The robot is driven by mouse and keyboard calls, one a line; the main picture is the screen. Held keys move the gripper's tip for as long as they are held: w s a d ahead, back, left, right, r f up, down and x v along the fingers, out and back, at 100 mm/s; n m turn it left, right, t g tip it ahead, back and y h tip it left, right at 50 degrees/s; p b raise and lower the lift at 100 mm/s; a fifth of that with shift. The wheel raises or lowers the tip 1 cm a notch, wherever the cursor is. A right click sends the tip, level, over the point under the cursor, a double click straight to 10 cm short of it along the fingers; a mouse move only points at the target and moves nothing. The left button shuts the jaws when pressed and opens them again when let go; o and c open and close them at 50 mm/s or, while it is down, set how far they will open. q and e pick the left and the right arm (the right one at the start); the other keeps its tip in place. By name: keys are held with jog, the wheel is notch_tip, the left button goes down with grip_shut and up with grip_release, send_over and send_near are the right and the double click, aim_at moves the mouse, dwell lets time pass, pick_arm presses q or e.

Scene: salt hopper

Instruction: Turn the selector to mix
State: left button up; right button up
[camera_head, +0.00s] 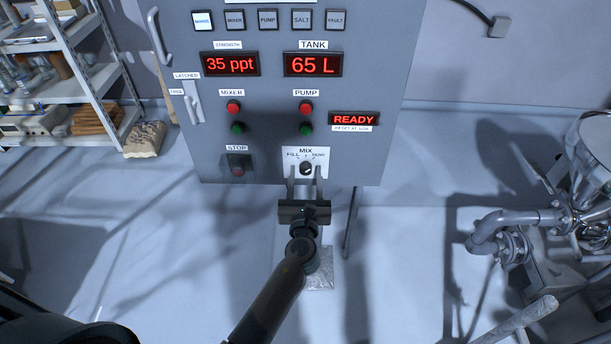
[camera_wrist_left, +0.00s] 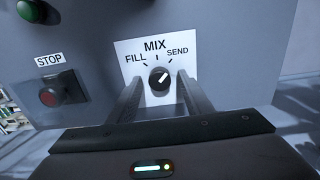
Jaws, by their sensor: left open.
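The black selector knob (camera_head: 306,167) sits on a white plate (camera_wrist_left: 125,50) marked FILL, MIX and SEND, low on the grey control panel (camera_head: 270,110). In the left wrist view the knob (camera_wrist_left: 159,79) has a white pointer line slanting up and right, toward the SEND side. My left gripper (camera_head: 304,181) is open in front of the plate. Its two fingers stand left and right of the knob, with visible gaps, and nothing is held. My right gripper does not show.
A red STOP button (camera_head: 237,170) is left of the plate. Red READY (camera_head: 353,119) and tank (camera_head: 313,64) displays are lit above. A latch handle (camera_head: 193,102) is on the panel's left edge. Shelves (camera_head: 90,90) stand left; pipes and a hopper (camera_head: 590,150) stand right.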

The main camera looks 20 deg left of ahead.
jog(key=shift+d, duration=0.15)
pick_arm(q)
jog(key=c, duration=1.1)
jog(key=shift+o, duration=0.2)
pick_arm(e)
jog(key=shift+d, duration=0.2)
pick_arm(q)
jog(key=shift+n, duration=0.4)
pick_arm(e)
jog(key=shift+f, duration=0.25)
pick_arm(q)
jog(key=n+b, duration=0.2)
jog(key=n, duration=0.2)
jog(key=shift+f+b, duration=0.15)
jog(key=shift+b, duration=0.25)
jog(key=n+b, duration=0.1)
jog(key=n, duration=0.2)
jog(key=shift+b, duration=0.35)
jog(key=shift+n, duration=0.5)
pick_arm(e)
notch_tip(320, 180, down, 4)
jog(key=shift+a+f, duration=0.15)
